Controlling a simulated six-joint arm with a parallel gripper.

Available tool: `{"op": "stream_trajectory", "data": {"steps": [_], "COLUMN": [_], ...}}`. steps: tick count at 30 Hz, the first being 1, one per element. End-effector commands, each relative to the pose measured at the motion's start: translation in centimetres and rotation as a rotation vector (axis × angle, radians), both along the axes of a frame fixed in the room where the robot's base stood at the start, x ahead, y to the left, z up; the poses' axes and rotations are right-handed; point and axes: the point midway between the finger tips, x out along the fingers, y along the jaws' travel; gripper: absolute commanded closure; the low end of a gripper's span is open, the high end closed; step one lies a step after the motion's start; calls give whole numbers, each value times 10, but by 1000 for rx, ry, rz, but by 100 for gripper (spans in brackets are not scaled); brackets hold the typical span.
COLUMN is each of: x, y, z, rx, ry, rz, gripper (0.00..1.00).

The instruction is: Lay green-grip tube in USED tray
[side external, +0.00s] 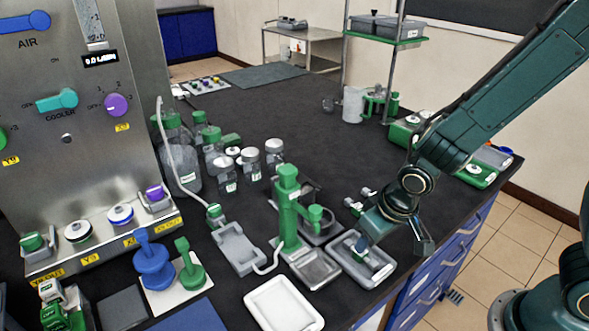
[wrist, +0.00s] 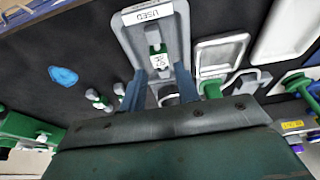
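The USED tray (wrist: 127,32) is a grey shallow tray with a white USED label, and it also shows in the side external view (side external: 338,247) near the bench's front edge. The green-grip tube (wrist: 156,49) is in this tray, with a white tag on it. In the side external view only a little green and white shows there, below my gripper (side external: 366,240). In the wrist view my gripper (wrist: 158,74) has its two blue-grey fingers spread, one on each side of the tube's line, with a gap to it. Part of the tube's near end is hard to make out.
A green stand (side external: 289,205) rises just left of the tray. A white tray (side external: 284,304) lies in front of it. Small grey-and-green fittings (side external: 355,203) lie behind the tray. Bottles (side external: 226,172) stand further left. The bench's middle back is clear.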

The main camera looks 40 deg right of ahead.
Motion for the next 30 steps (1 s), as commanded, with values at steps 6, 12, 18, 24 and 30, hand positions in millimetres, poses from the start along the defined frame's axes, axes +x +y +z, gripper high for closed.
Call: {"op": "stream_trajectory", "data": {"steps": [6, 12, 18, 24, 30], "x": [-6, -12, -18, -22, -23], "y": [0, 0, 0, 0, 0], "z": [21, 41, 59, 71, 74], "rx": [1, 1, 1, 1, 0], "ry": [-4, -4, -2, -2, 0], "rz": [0, 0, 0, 0, 0], "gripper": [68, 68, 68, 68, 68]}}
